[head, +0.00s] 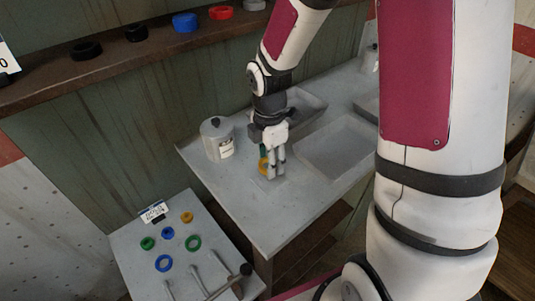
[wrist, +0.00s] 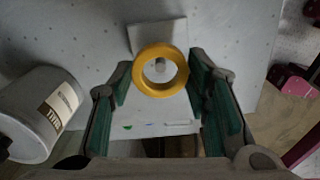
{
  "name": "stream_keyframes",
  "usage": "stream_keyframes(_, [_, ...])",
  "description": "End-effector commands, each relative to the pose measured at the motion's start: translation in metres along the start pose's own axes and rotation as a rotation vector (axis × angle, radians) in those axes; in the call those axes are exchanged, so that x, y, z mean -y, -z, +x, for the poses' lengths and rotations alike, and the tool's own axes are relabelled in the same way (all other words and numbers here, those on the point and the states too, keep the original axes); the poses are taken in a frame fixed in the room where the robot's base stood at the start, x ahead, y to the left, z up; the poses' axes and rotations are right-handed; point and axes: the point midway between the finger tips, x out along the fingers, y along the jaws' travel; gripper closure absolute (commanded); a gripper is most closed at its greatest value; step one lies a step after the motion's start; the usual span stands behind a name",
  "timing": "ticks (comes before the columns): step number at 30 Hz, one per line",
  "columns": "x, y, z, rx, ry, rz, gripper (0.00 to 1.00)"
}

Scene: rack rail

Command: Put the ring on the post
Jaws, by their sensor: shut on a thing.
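The yellow ring (wrist: 160,90) is held between the green-padded fingers of my gripper (wrist: 160,82), which is shut on it. In the head view the ring (head: 263,165) shows beside the fingertips of my gripper (head: 273,172), low over the grey table. The grey post (wrist: 160,65) shows through the ring's hole in the wrist view, slightly above the hole's middle. Its pale square base (wrist: 157,34) lies behind the ring. I cannot tell whether the ring is around the post or just above it. In the head view the post is hidden by my gripper.
A lidded, labelled canister (head: 217,140) stands left of my gripper. A shallow grey tray (head: 337,146) lies to the right. A lower table (head: 133,254) holds several coloured rings and rods. A shelf (head: 110,65) with more rings runs along the wall.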

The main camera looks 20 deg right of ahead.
Motion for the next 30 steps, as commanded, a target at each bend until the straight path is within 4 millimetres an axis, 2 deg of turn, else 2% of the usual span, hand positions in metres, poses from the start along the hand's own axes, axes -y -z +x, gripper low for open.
stream_keyframes(3, [-0.002,0.000,0.016,0.000,0.001,0.000,0.84])
stream_keyframes(12, [-0.001,0.000,0.035,0.000,0.001,-0.001,0.84])
stream_keyframes(30, [0.000,0.000,0.037,0.000,0.000,-0.001,0.84])
